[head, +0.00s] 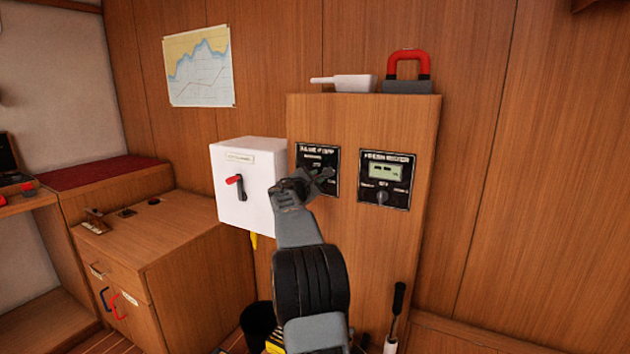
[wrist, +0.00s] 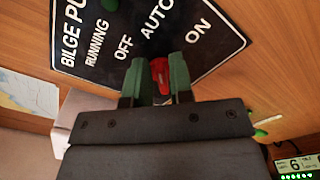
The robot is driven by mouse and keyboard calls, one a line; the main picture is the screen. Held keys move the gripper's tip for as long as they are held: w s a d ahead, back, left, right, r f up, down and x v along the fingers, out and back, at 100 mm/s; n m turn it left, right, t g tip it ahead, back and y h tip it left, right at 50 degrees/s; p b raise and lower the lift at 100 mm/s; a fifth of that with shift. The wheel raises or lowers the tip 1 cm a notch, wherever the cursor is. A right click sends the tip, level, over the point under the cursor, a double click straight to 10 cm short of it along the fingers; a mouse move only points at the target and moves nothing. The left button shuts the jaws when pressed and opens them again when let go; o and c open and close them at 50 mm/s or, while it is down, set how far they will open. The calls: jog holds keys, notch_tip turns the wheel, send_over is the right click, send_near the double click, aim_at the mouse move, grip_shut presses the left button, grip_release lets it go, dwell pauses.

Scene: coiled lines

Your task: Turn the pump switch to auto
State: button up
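The bilge pump panel (head: 318,154) is a black plate with white lettering on the wooden cabinet front. In the wrist view the panel (wrist: 98,42) reads RUNNING, OFF, AUTO and ON. The pump switch, with a red part (wrist: 159,72), sits between the two fingers of my gripper (wrist: 160,70). The fingers lie along both sides of it with no clear gap. In the head view my gripper (head: 318,180) covers the lower part of the panel and hides the switch. Which label the switch points to cannot be made out.
A white box (head: 240,205) with a red-tipped lever stands out to the left of the panel. A black meter panel (head: 386,180) with a knob is to the right. A white scoop-like item (head: 352,83) and a red-handled block (head: 408,72) lie on the cabinet top.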

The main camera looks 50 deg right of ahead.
jog(key=shift+o, duration=1.2)
jog(key=shift+a, duration=0.1)
jog(key=b+v, duration=0.1)
jog(key=v, duration=1.2)
jog(key=shift+s+a, duration=0.15)
jog(key=shift+a, duration=0.15)
jog(key=s+a+f+m+g+y, duration=0.25)
jog(key=f+m+y, duration=0.2)
jog(key=f, duration=0.45)
jog(key=s+a+f+m+y+p, duration=0.2)
jog(key=s+a+m+y+p, duration=0.25)
jog(key=a, duration=0.35)
jog(key=s+a+r+m+y+p, duration=0.1)
jog(key=s+a+r+y+p, duration=0.1)
jog(key=a, duration=0.5)
jog(key=s+a+r+m+y+p, duration=0.1)
jog(key=s+a+r+y+p, duration=0.2)
jog(key=s+a+p, duration=0.3)
jog(key=s+a+r+m+t+y+p, duration=0.1)
jog(key=s+a+r+y+p, duration=0.2)
jog(key=a+p, duration=0.5)
jog(key=shift+s+a+r, duration=0.5)
jog(key=shift+a+r, duration=0.2)
